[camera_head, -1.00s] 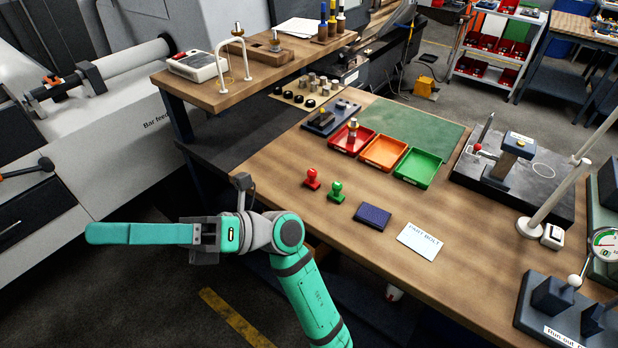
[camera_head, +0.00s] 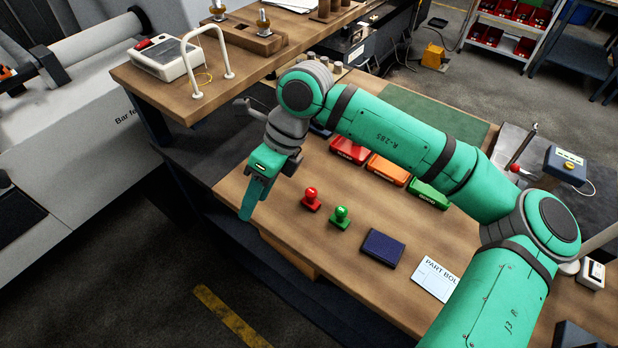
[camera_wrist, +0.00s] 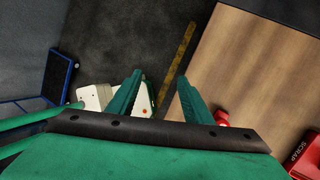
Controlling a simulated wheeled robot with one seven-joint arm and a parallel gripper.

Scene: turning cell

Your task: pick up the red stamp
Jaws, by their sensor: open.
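The red stamp (camera_head: 311,199) stands upright on the wooden bench, just left of and behind the green stamp (camera_head: 340,217). In the wrist view the red stamp (camera_wrist: 222,117) shows at the lower right, just right of one finger and partly hidden. My gripper (camera_head: 247,214) is to the left of the red stamp, above the bench's left edge, pointing downward. In the wrist view my gripper (camera_wrist: 160,82) has its two green fingers apart with nothing between them. The red stamp lies outside the fingers.
Red (camera_head: 349,152), orange (camera_head: 389,171) and green (camera_head: 428,194) trays stand behind the stamps, partly hidden by my arm. A dark blue pad (camera_head: 382,249) and a white card (camera_head: 436,278) lie to the right. A raised wooden shelf (camera_head: 190,103) with a white arch stands at the back left.

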